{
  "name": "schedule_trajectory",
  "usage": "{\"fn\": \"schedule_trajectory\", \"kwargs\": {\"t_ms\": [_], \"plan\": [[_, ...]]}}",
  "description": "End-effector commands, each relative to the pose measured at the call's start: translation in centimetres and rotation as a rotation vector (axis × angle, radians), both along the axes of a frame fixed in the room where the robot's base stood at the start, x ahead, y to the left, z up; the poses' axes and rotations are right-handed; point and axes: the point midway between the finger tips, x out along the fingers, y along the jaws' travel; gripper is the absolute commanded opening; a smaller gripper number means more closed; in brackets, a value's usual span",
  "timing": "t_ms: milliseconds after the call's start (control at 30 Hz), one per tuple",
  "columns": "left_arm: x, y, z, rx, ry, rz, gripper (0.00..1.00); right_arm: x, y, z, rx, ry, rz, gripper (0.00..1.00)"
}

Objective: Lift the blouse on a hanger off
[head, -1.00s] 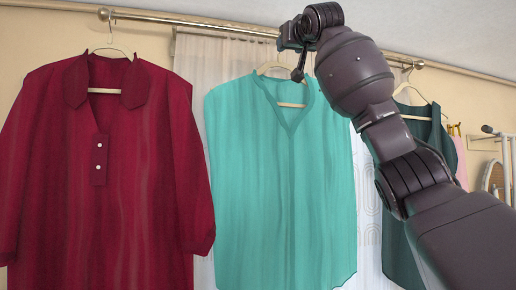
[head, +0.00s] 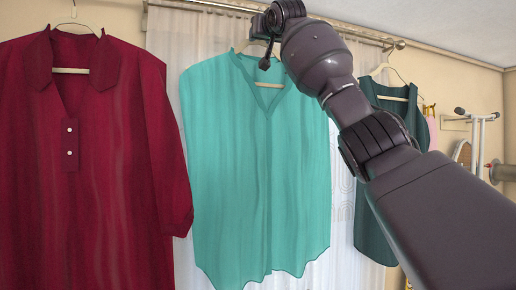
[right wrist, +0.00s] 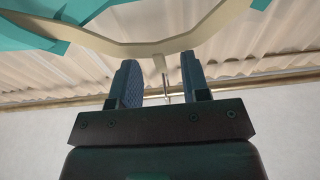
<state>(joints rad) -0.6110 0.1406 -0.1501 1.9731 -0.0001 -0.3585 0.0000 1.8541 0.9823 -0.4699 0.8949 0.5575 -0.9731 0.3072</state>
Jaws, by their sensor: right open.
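A teal sleeveless blouse (head: 258,180) hangs on a cream hanger (head: 268,85) in the middle of the head view. My right gripper (head: 262,45) is at the top of this hanger, just under the rail. In the right wrist view the gripper (right wrist: 160,80) is open, with the hanger's neck (right wrist: 159,62) between or just beyond its fingers. Whether the fingers touch it, I cannot tell. The hanger's cream arms (right wrist: 110,42) spread above the fingers, with teal cloth (right wrist: 75,10) at the upper left. My left gripper is not in view.
A dark red blouse (head: 90,170) hangs to the left, and a dark green sleeveless one (head: 372,225) to the right, partly behind my arm. The brass rail (head: 220,9) runs along the top, with a pale curtain (head: 175,45) behind. Metal fittings (head: 478,125) stand at the far right.

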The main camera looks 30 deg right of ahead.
Motion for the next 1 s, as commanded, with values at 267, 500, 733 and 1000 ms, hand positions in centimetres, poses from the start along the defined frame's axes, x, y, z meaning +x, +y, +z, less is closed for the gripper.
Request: {"fn": "schedule_trajectory", "kwargs": {"t_ms": [267, 500, 733, 1000], "plan": [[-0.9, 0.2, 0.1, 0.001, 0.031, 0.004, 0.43, 2.2, -0.5, 0.4, 0.0, 0.001, 0.0, 0.43], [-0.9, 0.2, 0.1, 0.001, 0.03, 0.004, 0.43, 2.2, -0.6, 0.4, 0.001, -0.001, 0.0, 0.43], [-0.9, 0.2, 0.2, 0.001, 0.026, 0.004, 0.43, 2.2, -0.6, 0.4, 0.0, -0.001, 0.0, 0.1], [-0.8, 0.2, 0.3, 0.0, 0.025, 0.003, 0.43, 2.2, -0.6, 0.4, 0.0, -0.001, 0.0, 0.0]]}}
